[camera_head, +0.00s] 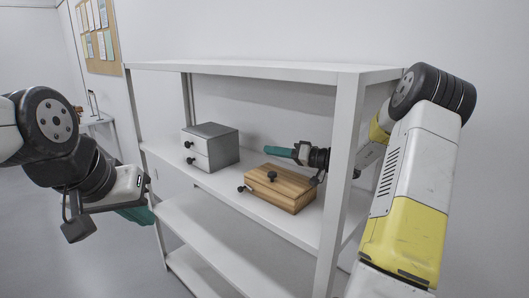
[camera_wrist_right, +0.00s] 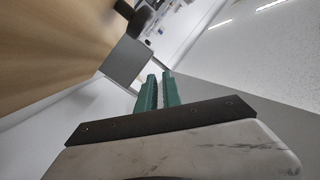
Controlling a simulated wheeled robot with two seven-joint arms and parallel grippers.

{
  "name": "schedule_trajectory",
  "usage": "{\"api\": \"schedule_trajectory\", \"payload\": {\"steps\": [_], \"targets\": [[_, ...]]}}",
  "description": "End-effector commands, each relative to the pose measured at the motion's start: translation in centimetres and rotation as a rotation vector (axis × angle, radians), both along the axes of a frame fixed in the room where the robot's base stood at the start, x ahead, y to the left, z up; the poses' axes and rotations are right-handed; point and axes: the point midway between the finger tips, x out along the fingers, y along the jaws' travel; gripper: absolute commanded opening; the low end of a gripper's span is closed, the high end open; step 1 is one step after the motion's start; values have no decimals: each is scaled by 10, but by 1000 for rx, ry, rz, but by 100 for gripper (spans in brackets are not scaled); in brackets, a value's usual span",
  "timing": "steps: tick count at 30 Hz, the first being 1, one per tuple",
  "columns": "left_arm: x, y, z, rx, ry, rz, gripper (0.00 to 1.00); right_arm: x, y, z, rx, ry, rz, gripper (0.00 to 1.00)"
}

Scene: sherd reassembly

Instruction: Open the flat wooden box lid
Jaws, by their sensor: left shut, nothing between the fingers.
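The flat wooden box (camera_head: 287,196) sits on the upper shelf, its lid lying flat on it. A black knob (camera_head: 272,176) stands on the lid and another (camera_head: 241,189) on its front left side. My right gripper (camera_head: 272,151) is above and behind the box, pointing left, clear of the knobs. In the right wrist view its green fingers (camera_wrist_right: 160,76) show a narrow gap with nothing in it. The wooden lid (camera_wrist_right: 45,40) fills the upper left there. My left gripper (camera_head: 150,216) is shut and empty, left of the shelf, away from the box.
A grey and white drawer box (camera_head: 222,153) with black knobs stands on the same shelf, left of the wooden box; its grey side also shows in the wrist view (camera_wrist_right: 125,62). A white shelf post (camera_head: 341,170) stands in front of my right arm. The lower shelf (camera_head: 210,225) is empty.

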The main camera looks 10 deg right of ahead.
Motion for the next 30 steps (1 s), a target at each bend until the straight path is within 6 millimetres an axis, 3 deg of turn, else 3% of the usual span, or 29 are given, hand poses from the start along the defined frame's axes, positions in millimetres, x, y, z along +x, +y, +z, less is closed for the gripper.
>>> {"api": "schedule_trajectory", "payload": {"steps": [1, 6, 17, 30], "targets": [[0, 0, 0, 0, 0, 0, 0, 0, 0, 0, 0, 0, 0, 22], [0, 0, 0, 0, 0, 0, 0, 0, 0, 0, 0, 0, 0, 50], [0, 0, 0, 0, 0, 0, 0, -3, -5, 0, 0, 0, -2, 50], [0, 0, 0, 0, 0, 0, 0, -38, -60, 0, -1, -1, -2, 50]]}}
